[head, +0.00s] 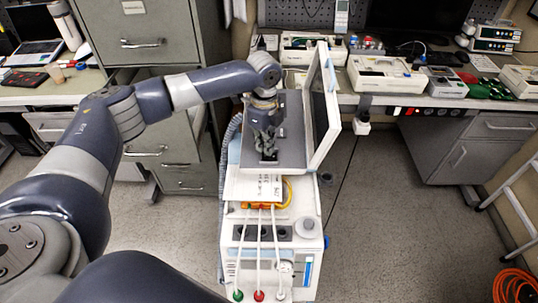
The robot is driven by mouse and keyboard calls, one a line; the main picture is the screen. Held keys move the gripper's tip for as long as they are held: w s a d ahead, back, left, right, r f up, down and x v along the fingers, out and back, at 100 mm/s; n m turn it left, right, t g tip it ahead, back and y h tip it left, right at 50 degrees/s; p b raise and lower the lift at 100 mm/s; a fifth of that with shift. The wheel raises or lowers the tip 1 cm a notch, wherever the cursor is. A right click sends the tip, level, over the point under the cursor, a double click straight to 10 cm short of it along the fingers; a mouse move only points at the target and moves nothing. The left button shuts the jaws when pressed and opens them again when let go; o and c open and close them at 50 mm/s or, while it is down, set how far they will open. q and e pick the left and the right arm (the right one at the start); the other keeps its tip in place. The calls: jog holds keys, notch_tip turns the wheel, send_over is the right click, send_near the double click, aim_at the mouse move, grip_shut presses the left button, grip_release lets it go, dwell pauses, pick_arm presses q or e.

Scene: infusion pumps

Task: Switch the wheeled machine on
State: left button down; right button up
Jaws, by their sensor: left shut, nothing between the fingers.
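The wheeled machine (309,244) stands in front of me, a white cart with a grey top surface (287,104) and a screen panel (319,105) standing up on its right side. Cables with green, red and white ends hang down its front. My left arm reaches in from the left, and my left gripper (266,156) points down over the grey top, left of the screen panel. Its fingers are shut with nothing seen between them. I cannot tell whether the fingertips touch the surface. No power switch can be made out. My right gripper is not in view.
A filing cabinet (150,40) stands close behind my left arm. A workbench with pump-like devices (387,78) runs along the back. A ladder (512,196) and an orange coiled cable (515,287) are at the right. The floor (395,225) right of the machine is clear.

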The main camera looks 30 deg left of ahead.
pick_arm(q)
jog(key=shift+s+f, duration=0.1)
jog(key=shift+f, duration=0.65)
dwell(0.3)
notch_tip(320, 180, up, 2)
jog(key=shift+r+p, duration=0.1)
jog(key=shift+p, duration=1.1)
notch_tip(320, 180, up, 5)
jog(key=p, duration=0.5)
